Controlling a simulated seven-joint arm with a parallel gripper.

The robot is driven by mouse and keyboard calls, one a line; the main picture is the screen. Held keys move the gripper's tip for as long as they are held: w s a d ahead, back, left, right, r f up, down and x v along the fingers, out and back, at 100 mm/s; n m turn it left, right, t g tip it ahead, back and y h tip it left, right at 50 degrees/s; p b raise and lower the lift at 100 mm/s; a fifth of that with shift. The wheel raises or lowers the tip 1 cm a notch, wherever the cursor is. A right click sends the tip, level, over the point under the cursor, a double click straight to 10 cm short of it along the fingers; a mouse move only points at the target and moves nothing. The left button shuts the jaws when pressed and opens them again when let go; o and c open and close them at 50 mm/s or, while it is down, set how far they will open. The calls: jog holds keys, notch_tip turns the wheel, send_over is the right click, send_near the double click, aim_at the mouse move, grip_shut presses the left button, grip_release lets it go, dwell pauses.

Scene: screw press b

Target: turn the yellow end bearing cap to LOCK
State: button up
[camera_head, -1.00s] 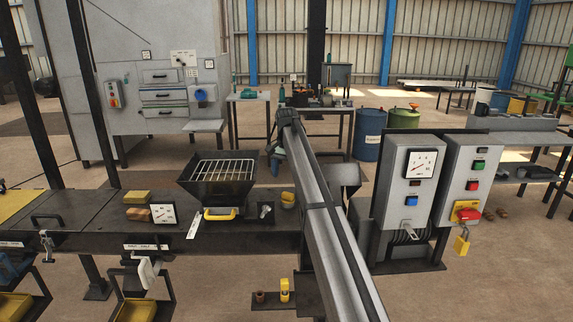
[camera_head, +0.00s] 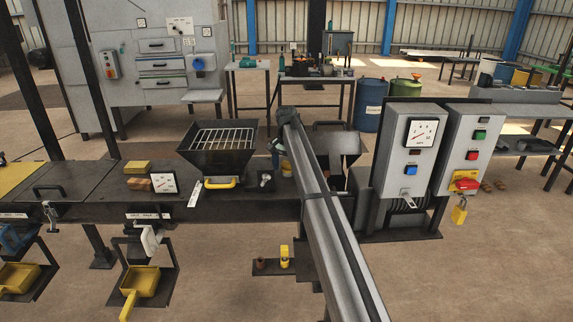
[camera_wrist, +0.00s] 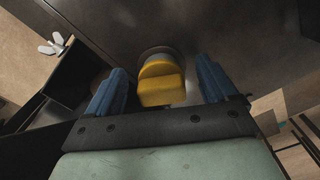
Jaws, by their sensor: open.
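The yellow end bearing cap (camera_wrist: 161,84) is in the middle of the wrist view, a rounded yellow piece with a flat raised grip, in front of a grey round seat on a dark plate. My gripper (camera_wrist: 160,66) is open, with one blue finger on each side of the cap and a visible gap to each. I cannot tell how deep the fingertips reach around it. In the head view a small yellow piece, likely the cap (camera_head: 286,168), shows at the bench beside my arm, which hides part of that area. No LOCK mark is readable.
Grey control boxes (camera_head: 410,155) with a red switch and yellow padlock (camera_head: 459,214) stand to the right. A small shelf (camera_head: 272,267) is below.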

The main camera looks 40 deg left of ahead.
jog(key=c, duration=1.1)
jog(key=m, duration=0.3)
jog(key=shift+a+m, duration=0.2)
jog(key=shift+m, duration=0.2)
jog(key=shift+c, duration=0.2)
jog(key=shift+m, duration=0.4)
jog(key=m, duration=0.2)
jog(key=shift+a+f+m, duration=0.1)
jog(key=shift+m, duration=1.2)
jog(key=shift+f, duration=0.1)
